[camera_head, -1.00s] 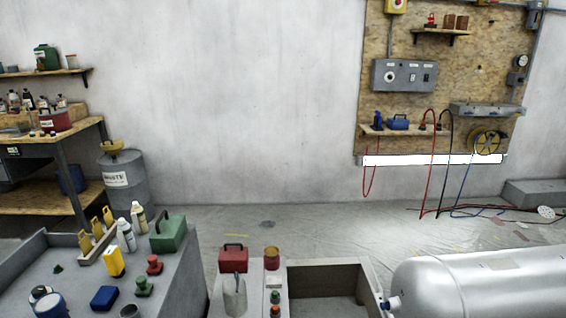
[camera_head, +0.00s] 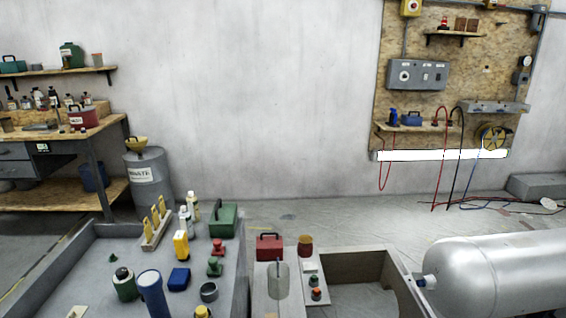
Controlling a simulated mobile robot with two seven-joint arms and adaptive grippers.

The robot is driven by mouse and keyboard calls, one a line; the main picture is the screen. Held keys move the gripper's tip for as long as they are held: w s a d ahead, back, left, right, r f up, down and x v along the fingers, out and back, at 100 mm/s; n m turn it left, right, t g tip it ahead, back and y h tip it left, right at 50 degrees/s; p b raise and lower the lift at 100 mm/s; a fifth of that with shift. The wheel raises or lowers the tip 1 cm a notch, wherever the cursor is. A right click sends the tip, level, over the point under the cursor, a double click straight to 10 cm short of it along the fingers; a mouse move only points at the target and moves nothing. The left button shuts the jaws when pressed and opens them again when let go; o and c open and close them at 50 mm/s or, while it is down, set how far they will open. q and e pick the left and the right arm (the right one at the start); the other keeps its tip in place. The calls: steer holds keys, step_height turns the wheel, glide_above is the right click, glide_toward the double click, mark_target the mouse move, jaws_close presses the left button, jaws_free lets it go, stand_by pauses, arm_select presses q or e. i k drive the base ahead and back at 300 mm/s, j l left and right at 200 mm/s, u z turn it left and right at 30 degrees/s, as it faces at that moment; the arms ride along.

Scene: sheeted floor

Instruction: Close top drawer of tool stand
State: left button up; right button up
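A grey stand with a raised rim (camera_head: 68,245) fills the lower left of the head view and carries several tools and bottles. I cannot tell whether it is the tool stand, and no drawer front shows on it. To its right is an open-topped, box-like grey frame (camera_head: 358,257), cut by the bottom edge; I cannot tell whether it is a pulled-out drawer. A workbench at the far left has grey drawers (camera_head: 15,154) that look shut. Neither of my grippers is in view.
A green case (camera_head: 223,219), a red case (camera_head: 269,246) and a metal jug (camera_head: 278,281) stand near the frame. A silver tank (camera_head: 490,275) lies at the lower right. A waste drum (camera_head: 150,182) stands by the workbench. Open sheeted floor (camera_head: 340,211) runs along the wall.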

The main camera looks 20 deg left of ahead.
mark_target(81, 274)
steer(key=k+j, duration=0.1)
steer(key=j, duration=0.2)
steer(key=k+j, duration=0.15)
steer(key=j, duration=0.15)
steer(key=k+j, duration=0.1)
steer(key=j, duration=0.25)
steer(key=k+j, duration=0.15)
steer(key=j, duration=0.85)
steer(key=k+j+u, duration=0.1)
steer(key=j, duration=0.9)
steer(key=k+j, duration=0.1)
steer(key=j, duration=0.9)
steer(key=k+j+u, duration=0.1)
steer(key=j, duration=0.9)
